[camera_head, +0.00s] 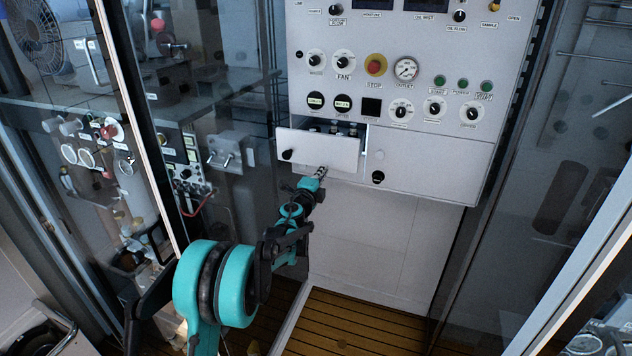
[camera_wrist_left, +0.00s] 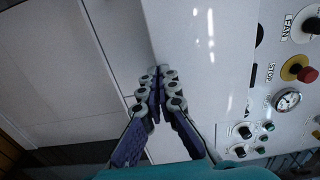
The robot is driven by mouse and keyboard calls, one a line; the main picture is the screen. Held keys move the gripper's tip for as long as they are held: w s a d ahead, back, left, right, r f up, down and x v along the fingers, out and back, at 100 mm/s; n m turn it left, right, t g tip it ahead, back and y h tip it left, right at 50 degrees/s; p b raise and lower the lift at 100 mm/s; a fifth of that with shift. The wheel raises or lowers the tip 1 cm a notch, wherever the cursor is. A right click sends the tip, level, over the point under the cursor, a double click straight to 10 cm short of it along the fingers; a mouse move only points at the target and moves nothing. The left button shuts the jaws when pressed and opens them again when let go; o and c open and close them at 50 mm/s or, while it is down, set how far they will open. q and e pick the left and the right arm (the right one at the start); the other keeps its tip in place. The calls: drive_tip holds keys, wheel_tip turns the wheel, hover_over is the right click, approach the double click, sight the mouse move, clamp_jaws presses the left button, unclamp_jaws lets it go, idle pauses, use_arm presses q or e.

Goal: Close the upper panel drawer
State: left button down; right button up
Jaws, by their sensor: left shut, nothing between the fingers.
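The upper panel drawer (camera_head: 318,150) is a white drawer at the lower left of the control panel. It stands pulled out, and several small items show in its open top. A black knob (camera_head: 287,155) sits at the left of its front. My right gripper is not in view.
The control panel (camera_head: 335,95) above carries a red stop button (camera_head: 375,65), a gauge (camera_head: 406,70) and several dials. A closed compartment with a black knob (camera_head: 378,177) is right of the drawer. Glass walls flank both sides. The wooden floor (camera_head: 350,325) in front is clear.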

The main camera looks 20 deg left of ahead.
use_arm(q)
drive_tip(key=w+p, duration=0.1)
drive_tip(key=w, duration=0.8)
drive_tip(key=shift+d, duration=0.15)
drive_tip(key=shift+s, duration=0.15)
